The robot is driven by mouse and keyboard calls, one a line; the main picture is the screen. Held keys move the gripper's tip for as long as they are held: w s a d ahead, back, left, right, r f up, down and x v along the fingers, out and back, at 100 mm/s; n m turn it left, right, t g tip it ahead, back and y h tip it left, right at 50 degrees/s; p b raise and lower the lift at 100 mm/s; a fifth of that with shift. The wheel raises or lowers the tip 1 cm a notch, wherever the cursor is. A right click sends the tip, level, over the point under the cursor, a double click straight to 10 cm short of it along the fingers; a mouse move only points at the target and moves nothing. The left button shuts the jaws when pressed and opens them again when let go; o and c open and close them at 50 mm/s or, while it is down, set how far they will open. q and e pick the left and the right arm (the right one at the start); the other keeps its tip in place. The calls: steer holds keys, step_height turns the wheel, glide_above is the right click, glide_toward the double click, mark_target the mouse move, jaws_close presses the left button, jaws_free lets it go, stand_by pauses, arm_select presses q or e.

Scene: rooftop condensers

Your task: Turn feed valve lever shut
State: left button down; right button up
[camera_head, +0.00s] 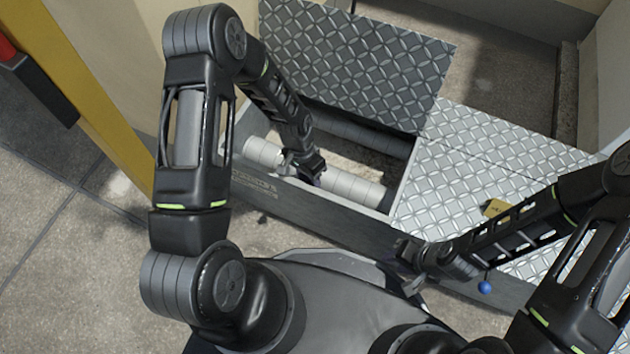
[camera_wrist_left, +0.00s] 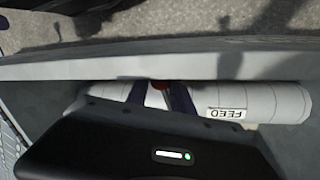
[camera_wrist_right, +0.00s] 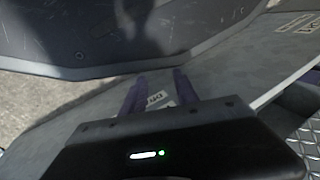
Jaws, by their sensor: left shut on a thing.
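The white feed pipe (camera_head: 350,187) runs inside an open floor pit. In the left wrist view its label reads FEED (camera_wrist_left: 228,113). A small red part (camera_wrist_left: 157,86), likely the lever of the feed valve, shows between my left fingers at the pipe. The rest of it is hidden by the gripper and the pit's edge. My left gripper (camera_head: 314,172) reaches down into the pit and is shut on this red part. My right gripper (camera_head: 405,258) is outside the pit, near its front wall. In the right wrist view its fingers (camera_wrist_right: 158,88) are apart with nothing held between them.
A raised diamond-plate cover (camera_head: 355,65) stands behind the pit. Diamond-plate flooring (camera_head: 480,150) with a yellow tag (camera_head: 495,208) lies to the right. A blue ball (camera_head: 484,287) is near my right forearm. The pit's grey front wall (camera_head: 300,208) borders the opening. A yellow post (camera_head: 95,100) stands left.

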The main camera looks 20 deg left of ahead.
arm_select(q)
steer(key=shift+a, duration=0.2)
stand_by(0.3)
steer(key=c, duration=1.1)
jaws_free()
step_height(320, 180, up, 8)
steer(key=a+p, duration=0.1)
steer(key=p, duration=0.2)
steer(key=shift+w+a+f, duration=0.15)
steer(key=shift+w, duration=0.1)
